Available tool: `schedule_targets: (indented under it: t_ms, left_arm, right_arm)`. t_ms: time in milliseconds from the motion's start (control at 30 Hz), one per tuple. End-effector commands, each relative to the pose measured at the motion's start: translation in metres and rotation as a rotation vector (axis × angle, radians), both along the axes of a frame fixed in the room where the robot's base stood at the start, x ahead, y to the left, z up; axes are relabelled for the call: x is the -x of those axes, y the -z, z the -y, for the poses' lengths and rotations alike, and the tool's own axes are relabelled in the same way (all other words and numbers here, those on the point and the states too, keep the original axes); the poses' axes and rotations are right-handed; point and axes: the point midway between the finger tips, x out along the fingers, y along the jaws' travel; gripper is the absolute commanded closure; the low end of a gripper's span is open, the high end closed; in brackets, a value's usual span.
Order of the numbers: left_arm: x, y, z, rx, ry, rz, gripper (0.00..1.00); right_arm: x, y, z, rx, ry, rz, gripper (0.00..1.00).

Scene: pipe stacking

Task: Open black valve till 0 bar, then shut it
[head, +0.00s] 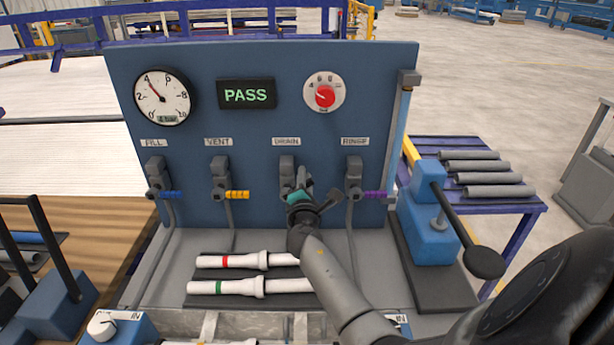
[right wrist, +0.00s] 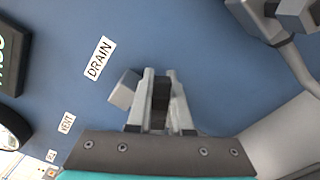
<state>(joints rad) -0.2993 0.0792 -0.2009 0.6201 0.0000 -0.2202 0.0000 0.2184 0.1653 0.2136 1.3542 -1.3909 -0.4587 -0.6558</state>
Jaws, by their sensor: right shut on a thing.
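The DRAIN valve (head: 287,164) is on the blue panel, third from the left, under its DRAIN label. My right gripper (head: 303,183) is in front of it and hides its handle in the head view. In the right wrist view the gripper (right wrist: 160,95) is shut on the black handle (right wrist: 160,104), which sits between its two fingers. The round gauge (head: 162,98) at the panel's upper left has its needle near 4. Its small digital readout is too blurred to read surely. My left gripper is not in view.
Other valves have blue (head: 171,194), yellow (head: 237,195) and purple (head: 375,195) handles. A green PASS display (head: 246,95) and a red knob (head: 325,95) are above. White pipes (head: 232,261) lie below the panel. A blue lever device (head: 431,225) stands right.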

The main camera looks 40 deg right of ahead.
Motion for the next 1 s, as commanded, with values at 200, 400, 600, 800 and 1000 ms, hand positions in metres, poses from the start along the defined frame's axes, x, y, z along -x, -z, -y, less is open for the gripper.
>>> schedule_targets:
  t_ms: [200, 400, 600, 800, 1000]
  left_arm:
    - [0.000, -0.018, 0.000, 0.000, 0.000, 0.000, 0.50]
    - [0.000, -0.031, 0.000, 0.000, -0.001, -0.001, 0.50]
    - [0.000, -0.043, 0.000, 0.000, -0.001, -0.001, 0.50]
    - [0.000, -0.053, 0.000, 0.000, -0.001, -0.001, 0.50]
    - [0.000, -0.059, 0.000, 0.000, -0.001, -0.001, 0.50]
  right_arm:
    - [-0.005, -0.013, -0.004, 0.161, 0.000, -0.132, 1.00]
    - [-0.010, -0.020, -0.011, 0.307, 0.000, -0.255, 1.00]
    - [-0.016, -0.025, -0.017, 0.451, 0.001, -0.375, 1.00]
    - [-0.022, -0.027, -0.024, 0.579, 0.001, -0.483, 1.00]
    - [-0.026, -0.027, -0.029, 0.677, 0.002, -0.566, 1.00]
